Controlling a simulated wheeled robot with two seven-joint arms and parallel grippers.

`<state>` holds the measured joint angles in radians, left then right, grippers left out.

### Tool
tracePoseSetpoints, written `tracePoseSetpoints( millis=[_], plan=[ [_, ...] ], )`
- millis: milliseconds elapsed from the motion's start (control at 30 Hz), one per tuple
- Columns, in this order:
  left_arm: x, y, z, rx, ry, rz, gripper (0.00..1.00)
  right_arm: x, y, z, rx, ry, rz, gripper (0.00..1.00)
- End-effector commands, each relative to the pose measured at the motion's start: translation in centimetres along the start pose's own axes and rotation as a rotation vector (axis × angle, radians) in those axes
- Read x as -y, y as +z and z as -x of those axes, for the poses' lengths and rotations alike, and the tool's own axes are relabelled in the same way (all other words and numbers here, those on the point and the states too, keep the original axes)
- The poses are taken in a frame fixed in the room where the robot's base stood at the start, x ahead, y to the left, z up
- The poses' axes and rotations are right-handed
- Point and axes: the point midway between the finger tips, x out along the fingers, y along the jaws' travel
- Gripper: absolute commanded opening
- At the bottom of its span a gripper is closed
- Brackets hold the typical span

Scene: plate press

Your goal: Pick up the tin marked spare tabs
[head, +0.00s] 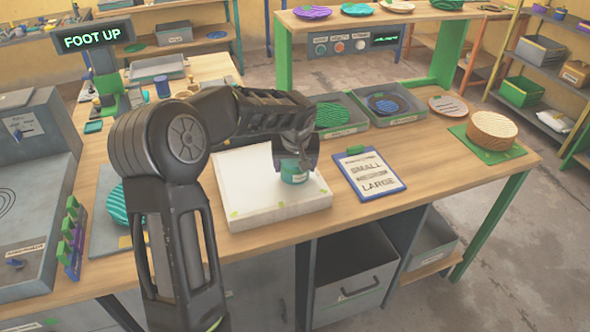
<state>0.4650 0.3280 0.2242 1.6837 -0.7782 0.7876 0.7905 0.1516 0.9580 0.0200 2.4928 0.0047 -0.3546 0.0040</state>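A small teal tin (294,177) stands on a white slab (240,196) on the wooden workbench. A pale label shows on its side, too small to read, so I cannot tell whether it is the one marked spare tabs. My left gripper (296,160) points down over the tin, with a dark finger on either side. The fingers hide the tin's upper part. I cannot tell whether they touch it or are apart from it. My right gripper is not in view.
A blue clipboard (369,174) lies right of the slab. Grey trays with a green plate (331,115) and a dark blue plate (386,104) stand behind. A round wooden block (493,129) on a green mat is at the far right. A grey press (40,180) is at left.

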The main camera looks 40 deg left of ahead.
Motion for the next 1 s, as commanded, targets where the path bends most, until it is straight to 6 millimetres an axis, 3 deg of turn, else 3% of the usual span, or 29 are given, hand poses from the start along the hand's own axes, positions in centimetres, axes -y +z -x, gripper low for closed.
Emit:
tracePoseSetpoints(
  millis=[433, 1000],
  plan=[
    [0.0, -3.0, 7.2, -0.003, 0.001, 0.001, 0.30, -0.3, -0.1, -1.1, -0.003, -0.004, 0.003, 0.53],
    [0.0, -3.3, 7.9, 0.000, 0.001, 0.000, 0.30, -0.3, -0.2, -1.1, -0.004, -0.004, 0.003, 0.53]
  ],
)
